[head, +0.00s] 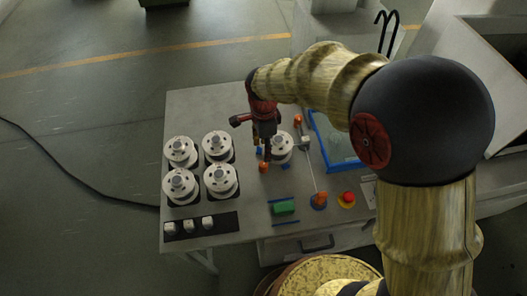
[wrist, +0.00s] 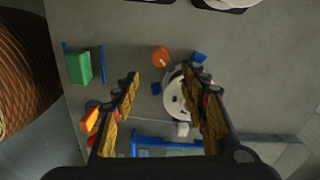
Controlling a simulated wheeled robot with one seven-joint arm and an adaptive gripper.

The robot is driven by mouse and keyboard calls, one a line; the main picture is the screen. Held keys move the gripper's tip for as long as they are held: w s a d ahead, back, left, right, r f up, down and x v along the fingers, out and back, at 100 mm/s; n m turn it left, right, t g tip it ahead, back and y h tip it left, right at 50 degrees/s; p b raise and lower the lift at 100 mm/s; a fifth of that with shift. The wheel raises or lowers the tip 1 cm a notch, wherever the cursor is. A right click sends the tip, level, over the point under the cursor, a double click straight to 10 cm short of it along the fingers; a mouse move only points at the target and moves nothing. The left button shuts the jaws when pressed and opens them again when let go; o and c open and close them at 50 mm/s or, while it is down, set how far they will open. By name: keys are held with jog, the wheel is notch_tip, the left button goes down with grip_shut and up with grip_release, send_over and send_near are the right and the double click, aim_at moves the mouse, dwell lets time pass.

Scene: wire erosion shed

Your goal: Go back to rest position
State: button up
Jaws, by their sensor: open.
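My gripper (head: 267,150) hangs over the middle of the grey table, beside a white spool (head: 283,147) that stands apart from the others. In the wrist view my gripper (wrist: 170,85) has its two fingers wide apart with nothing between them that it grips. The white spool (wrist: 175,103) shows below, partly hidden behind the right finger. An orange knob (wrist: 161,57) lies near it, with small blue blocks (wrist: 199,57) around. I cannot tell the exact height of the fingers above the table.
Several white spools (head: 181,151) stand at the table's left. A green block (head: 284,207) sits between blue strips at the front. A red button (head: 347,197) and a blue-rimmed tray (head: 323,151) lie to the right. A grey machine housing (head: 432,65) is at the back right.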

jog(key=shift+r, duration=0.1)
dwell(0.6)
jog(key=s+d+r+n+t+b, duration=0.2)
jog(key=s+d+r+n, duration=0.4)
jog(key=s+d, duration=0.3)
jog(key=s+d+r+n+t+b, duration=0.3)
jog(key=s+d+r+n, duration=0.4)
jog(key=d, duration=0.7)
jog(key=shift+s+r+t+b, duration=0.3)
jog(key=shift+s+r+b, duration=0.1)
jog(key=shift+s+b, duration=0.65)
jog(key=shift+s+d, duration=0.1)
jog(key=shift+d, duration=0.05)
